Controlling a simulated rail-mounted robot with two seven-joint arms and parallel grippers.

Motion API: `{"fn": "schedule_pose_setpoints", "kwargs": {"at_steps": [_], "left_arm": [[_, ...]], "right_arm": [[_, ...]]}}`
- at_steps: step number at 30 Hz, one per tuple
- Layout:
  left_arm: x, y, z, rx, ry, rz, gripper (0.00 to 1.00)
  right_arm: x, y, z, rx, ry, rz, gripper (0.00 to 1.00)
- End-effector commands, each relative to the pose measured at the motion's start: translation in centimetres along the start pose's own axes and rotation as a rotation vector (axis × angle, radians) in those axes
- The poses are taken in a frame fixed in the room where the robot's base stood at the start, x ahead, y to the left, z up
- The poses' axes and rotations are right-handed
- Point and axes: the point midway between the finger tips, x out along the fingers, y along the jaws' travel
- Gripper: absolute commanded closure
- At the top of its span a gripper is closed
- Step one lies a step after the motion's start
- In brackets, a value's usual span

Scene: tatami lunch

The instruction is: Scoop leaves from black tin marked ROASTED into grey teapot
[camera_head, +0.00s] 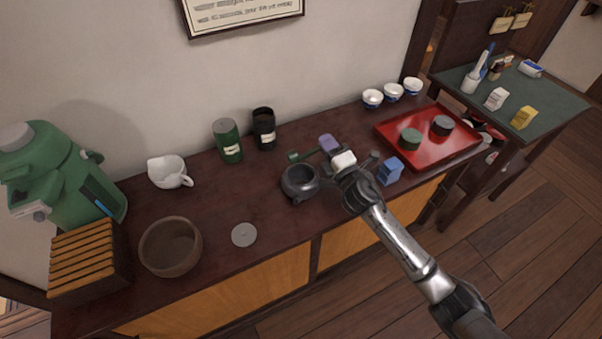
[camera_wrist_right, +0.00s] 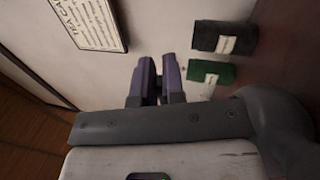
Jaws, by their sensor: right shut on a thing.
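The black tin (camera_head: 264,130) with a pale label stands upright at the back of the dark counter; its top looks open. It also shows in the right wrist view (camera_wrist_right: 222,38). The grey teapot (camera_head: 300,184) stands in front of it with its top open. My right gripper (camera_head: 328,146) is behind and right of the teapot, above the counter, shut on a green scoop (camera_head: 298,156). The scoop's head points left, between teapot and black tin. I cannot tell whether it holds leaves. The tin's word is too small to read. My left gripper is not in view.
A green tin (camera_head: 229,142) stands just left of the black one. A grey lid (camera_head: 244,235), brown bowl (camera_head: 171,247) and white pitcher (camera_head: 168,172) are left. A blue block (camera_head: 390,172), red tray (camera_head: 455,153) with two lids, and white cups (camera_head: 393,92) are right.

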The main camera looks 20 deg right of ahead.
Motion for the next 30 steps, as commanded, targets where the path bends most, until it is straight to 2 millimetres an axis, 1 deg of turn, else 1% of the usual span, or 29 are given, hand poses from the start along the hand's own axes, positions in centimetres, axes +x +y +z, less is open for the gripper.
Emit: {"fn": "schedule_pose_setpoints", "kwargs": {"at_steps": [1, 3, 4, 8, 9, 11, 12, 15, 24, 30], "left_arm": [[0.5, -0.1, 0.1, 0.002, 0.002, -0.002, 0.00], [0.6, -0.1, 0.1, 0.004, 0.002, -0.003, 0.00], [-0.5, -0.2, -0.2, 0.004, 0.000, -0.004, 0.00], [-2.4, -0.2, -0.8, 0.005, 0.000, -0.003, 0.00], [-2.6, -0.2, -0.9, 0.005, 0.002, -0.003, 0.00], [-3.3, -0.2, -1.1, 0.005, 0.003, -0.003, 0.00], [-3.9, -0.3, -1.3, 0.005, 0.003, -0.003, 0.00], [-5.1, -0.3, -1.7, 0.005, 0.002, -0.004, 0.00], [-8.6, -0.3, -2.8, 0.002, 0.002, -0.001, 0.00], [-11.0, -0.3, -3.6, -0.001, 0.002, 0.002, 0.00]], "right_arm": [[0.0, -0.3, -0.2, -0.081, 0.018, 0.000, 1.00], [-0.1, -0.5, -0.8, -0.196, 0.042, -0.002, 1.00], [0.2, 0.6, -0.8, -0.216, 0.046, -0.003, 1.00], [0.4, 1.6, -1.3, -0.325, 0.071, -0.005, 1.00], [0.3, 1.0, -1.9, -0.396, 0.088, -0.008, 1.00], [0.3, 0.9, -2.5, -0.499, 0.109, -0.009, 1.00], [0.4, 1.4, -2.6, -0.526, 0.114, -0.009, 1.00], [0.5, 1.8, -3.1, -0.611, 0.132, -0.010, 1.00], [1.0, 4.0, -4.4, -0.762, 0.163, -0.014, 1.00], [1.1, 4.8, -7.0, -0.902, 0.194, -0.015, 1.00]]}}
